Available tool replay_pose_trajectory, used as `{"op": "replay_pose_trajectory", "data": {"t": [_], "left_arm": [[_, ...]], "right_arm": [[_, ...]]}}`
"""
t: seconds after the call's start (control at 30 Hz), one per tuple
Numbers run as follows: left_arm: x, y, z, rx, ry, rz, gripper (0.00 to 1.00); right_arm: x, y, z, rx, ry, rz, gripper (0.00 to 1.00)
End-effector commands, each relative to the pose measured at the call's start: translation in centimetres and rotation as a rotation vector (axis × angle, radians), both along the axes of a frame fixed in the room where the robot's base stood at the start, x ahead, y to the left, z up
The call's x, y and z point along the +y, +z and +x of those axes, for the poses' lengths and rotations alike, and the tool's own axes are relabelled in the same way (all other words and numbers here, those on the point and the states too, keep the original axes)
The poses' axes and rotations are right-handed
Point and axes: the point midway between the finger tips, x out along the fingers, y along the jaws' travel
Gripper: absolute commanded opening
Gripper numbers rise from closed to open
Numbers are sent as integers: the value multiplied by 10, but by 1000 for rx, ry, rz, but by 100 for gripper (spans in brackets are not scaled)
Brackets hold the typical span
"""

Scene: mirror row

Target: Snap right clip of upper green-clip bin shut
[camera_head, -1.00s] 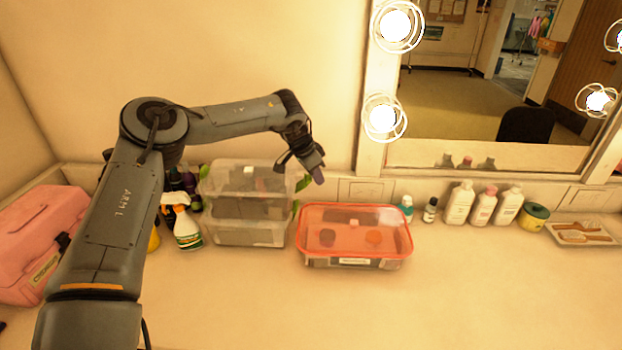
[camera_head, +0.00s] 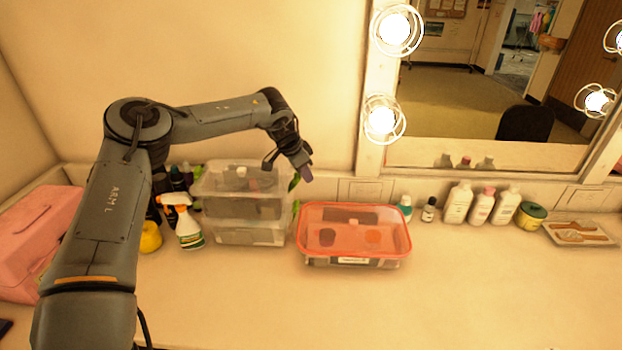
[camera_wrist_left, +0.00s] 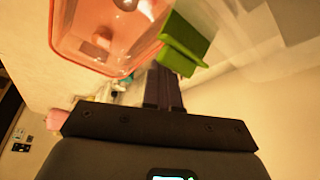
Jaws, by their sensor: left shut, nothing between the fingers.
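Two clear bins are stacked against the wall. The upper green-clip bin (camera_head: 222,183) sits on the lower bin (camera_head: 230,232). The right green clip (camera_head: 294,181) of the upper bin shows partly behind my left gripper (camera_head: 307,174). In the left wrist view a green clip (camera_wrist_left: 186,38) stands just beyond the tips of my left gripper (camera_wrist_left: 163,88). The gripper is shut and empty, very close to the clip; I cannot tell if they touch. Whether the clip is fully down is unclear. My right gripper is not in view.
A red-lidded clear box (camera_head: 352,232) stands just right of the stack and also fills the upper left of the wrist view (camera_wrist_left: 75,58). A spray bottle (camera_head: 187,233) and a pink case (camera_head: 35,240) are at left. The front counter is clear.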

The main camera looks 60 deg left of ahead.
Motion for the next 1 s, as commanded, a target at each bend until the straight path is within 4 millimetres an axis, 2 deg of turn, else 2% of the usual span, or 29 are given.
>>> {"op": "replay_pose_trajectory", "data": {"t": [1.0], "left_arm": [[19,5,-32,9,4,-2,0]], "right_arm": [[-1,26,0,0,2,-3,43]]}}
